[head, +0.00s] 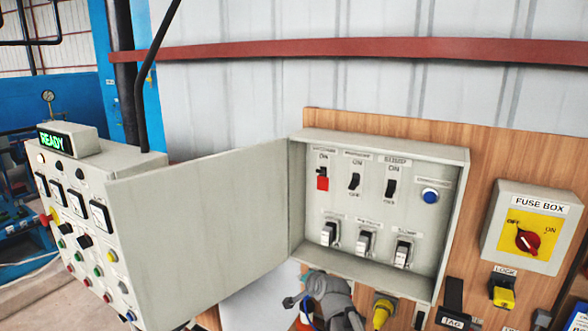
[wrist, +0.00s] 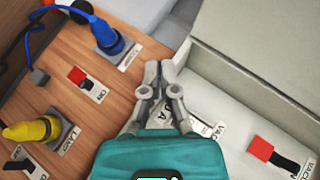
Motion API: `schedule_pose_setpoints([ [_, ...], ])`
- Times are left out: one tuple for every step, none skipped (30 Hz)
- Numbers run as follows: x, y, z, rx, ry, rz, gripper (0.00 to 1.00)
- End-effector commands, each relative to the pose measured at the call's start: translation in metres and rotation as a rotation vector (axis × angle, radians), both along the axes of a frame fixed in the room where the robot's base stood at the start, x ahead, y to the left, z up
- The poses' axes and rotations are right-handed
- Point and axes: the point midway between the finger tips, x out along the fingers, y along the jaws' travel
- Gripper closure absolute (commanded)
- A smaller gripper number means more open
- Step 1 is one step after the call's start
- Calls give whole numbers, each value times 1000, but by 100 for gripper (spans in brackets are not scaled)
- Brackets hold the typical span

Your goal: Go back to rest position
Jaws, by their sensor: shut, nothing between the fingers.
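My gripper (wrist: 158,75) shows in the wrist view with its two grey fingers together and nothing between them. Its teal body fills the bottom middle. The fingertips lie over the border between the wooden board (wrist: 75,125) and a pale grey box part with labels. In the head view, a grey part of my arm (head: 332,292) shows at the bottom, below the open switch box (head: 455,190).
The box door (head: 200,215) stands open to the left, near a console (head: 125,160) reading READY. A fuse box (head: 560,235) with a red knob on OFF and a yellow lock (head: 503,291) are right. Blue (wrist: 108,38) and yellow plugs (wrist: 30,130) stick out from the board.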

Motion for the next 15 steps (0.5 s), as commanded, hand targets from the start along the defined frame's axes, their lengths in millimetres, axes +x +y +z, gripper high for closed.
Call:
schedule_pose_setpoints([
  [-11,-8,-18,-63,35,33,100],
  [-16,-12,-26,-105,58,58,100],
  [-24,-18,-37,-156,89,90,100],
  [-30,-23,-45,-196,113,114,100],
  [-36,-28,-53,-233,138,139,100],
  [-45,-34,-63,-282,171,174,100],
  [-52,-39,-70,-318,196,199,100],
  [-59,-44,-77,-353,222,226,100],
  [-68,-52,-87,-399,258,260,100],
  [-76,-57,-93,-430,284,287,100],
  [-83,-63,-100,-463,312,315,100],
  [-93,-70,-108,-502,349,352,100],
  [-101,-76,-114,-531,378,379,100],
  [-109,-82,-120,-557,406,407,100],
  [-120,-90,-127,-594,446,446,100],
])
